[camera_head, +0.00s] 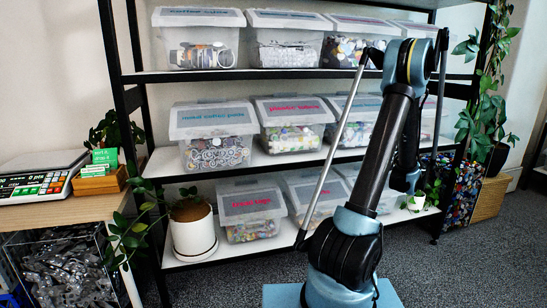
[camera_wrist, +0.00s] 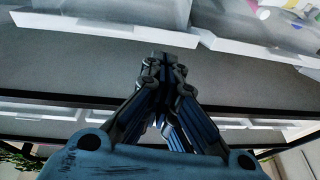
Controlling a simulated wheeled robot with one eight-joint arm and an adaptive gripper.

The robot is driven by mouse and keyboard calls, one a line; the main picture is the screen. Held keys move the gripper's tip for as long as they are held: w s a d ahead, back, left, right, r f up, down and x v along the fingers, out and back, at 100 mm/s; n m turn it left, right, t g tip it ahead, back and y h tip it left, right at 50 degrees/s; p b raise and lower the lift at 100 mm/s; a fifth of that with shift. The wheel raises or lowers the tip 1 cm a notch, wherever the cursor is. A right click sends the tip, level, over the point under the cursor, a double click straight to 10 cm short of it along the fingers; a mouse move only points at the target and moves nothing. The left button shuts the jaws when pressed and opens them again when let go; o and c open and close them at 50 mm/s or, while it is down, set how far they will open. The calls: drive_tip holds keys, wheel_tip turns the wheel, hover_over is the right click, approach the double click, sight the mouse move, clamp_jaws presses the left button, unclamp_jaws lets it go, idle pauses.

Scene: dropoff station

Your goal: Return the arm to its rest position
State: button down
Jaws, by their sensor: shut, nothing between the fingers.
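My arm (camera_head: 388,150) rises from its blue base in the right half of the head view, in front of the shelf. It goes up to a blue upper joint and folds back down on its far side. In the head view I cannot make out the fingers clearly. In the wrist view my gripper (camera_wrist: 166,64) shows its dark fingers drawn together at the tips, shut with nothing between them. Shelf boards and pale boxes lie beyond the fingertips.
A black-framed shelf (camera_head: 290,76) holds several clear lidded boxes (camera_head: 210,140). A white plant pot (camera_head: 194,236) stands on its bottom board. A table with a scale (camera_head: 38,178) is at left. A trailing plant (camera_head: 484,90) is at right. Carpet (camera_head: 460,270) is clear at lower right.

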drive_tip(key=s+a+g+y, duration=0.1)
drive_tip(key=s+a+g, duration=0.3)
drive_tip(key=a, duration=0.9)
drive_tip(key=s+a+g+y, duration=0.2)
drive_tip(key=a+g, duration=0.3)
drive_tip(key=a, duration=0.8)
drive_tip(key=s+a+f+g+h, duration=0.1)
drive_tip(key=s+a+f+g, duration=0.1)
drive_tip(key=s+a, duration=0.3)
drive_tip(key=s+a+f+g+h, duration=0.1)
drive_tip(key=s+a+f+g, duration=0.25)
drive_tip(key=s, duration=0.35)
drive_tip(key=s+d+f+m+g+h, duration=0.1)
drive_tip(key=s+f+h, duration=0.3)
drive_tip(key=s, duration=0.8)
drive_tip(key=s+d+f+m+g+h, duration=0.2)
drive_tip(key=s+f, duration=0.4)
drive_tip(key=s, duration=0.6)
drive_tip(key=shift+s+g+h, duration=0.35)
drive_tip(key=shift+g+h, duration=0.1)
drive_tip(key=shift+h, duration=0.55)
drive_tip(key=shift+f, duration=0.1)
